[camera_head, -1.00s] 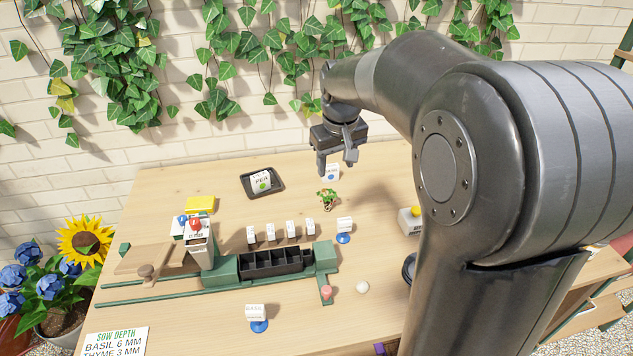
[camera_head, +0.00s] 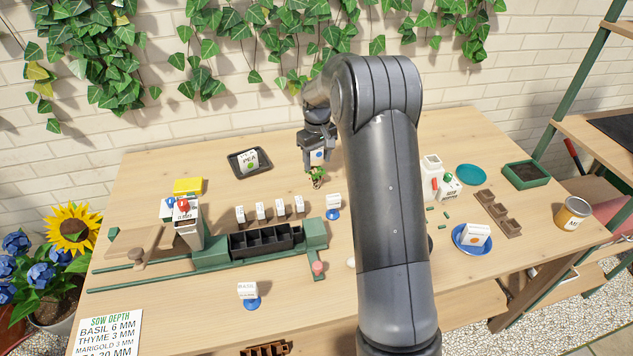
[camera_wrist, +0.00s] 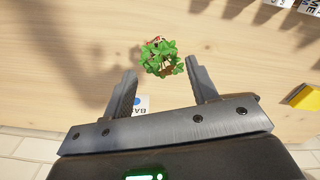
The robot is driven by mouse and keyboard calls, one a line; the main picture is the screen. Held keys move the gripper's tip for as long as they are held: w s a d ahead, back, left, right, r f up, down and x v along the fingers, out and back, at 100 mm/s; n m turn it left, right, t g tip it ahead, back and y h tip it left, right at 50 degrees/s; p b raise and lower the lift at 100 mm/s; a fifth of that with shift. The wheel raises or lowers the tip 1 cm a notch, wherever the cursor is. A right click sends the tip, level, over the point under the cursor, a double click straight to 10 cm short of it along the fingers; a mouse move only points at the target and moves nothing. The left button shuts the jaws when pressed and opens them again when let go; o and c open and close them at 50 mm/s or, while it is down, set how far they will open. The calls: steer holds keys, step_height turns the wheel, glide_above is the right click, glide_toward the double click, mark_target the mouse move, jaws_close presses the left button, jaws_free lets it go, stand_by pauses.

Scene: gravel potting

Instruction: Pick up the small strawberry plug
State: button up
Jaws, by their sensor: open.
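The small strawberry plug (camera_head: 317,175) is a green leafy plant with a little red, on the table behind the row of labels. In the wrist view the strawberry plug (camera_wrist: 161,57) lies just beyond the fingertips, roughly centred between them. My gripper (camera_head: 317,160) hangs above and close to it, pointing down. In the wrist view my gripper (camera_wrist: 165,75) is open, with nothing between its fingers. The plug's root part is mostly hidden under the leaves.
A small white card with a blue dot (camera_wrist: 137,104) lies near the left finger. Several label cards (camera_head: 262,210) stand left of the plug, behind the black cell tray (camera_head: 262,241). A dark tray with a pea packet (camera_head: 234,171) lies further back. Bare table surrounds the plug.

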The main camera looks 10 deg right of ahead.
mark_target(316, 177)
steer(key=f, duration=0.8)
steer(key=shift+w, duration=0.25)
steer(key=shift+r, duration=0.1)
steer(key=c, duration=1)
